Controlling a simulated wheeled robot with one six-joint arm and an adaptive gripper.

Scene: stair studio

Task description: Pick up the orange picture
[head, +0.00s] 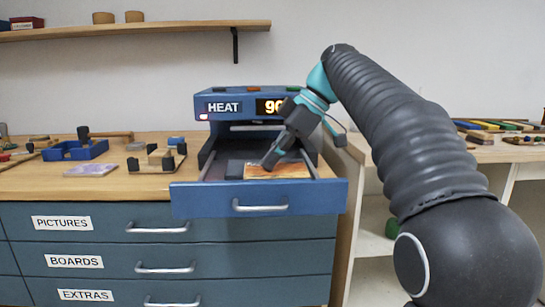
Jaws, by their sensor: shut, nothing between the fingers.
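The orange picture (283,171) lies flat in the open drawer of the blue heat machine (223,107). It shows an orange and yellowish surface. My gripper (269,164) is shut and empty, its tip low over the left part of the picture and hiding a bit of it. I cannot tell whether the tip touches the picture. The drawer front (258,197) with its handle stands out toward me over the cabinet edge.
A blue tray (75,151), a pale purple slab (92,170) and a wooden block fixture (156,158) are on the worktop at left. Labelled drawers (165,229) below are closed. A shelf unit (489,149) with coloured pieces stands at right.

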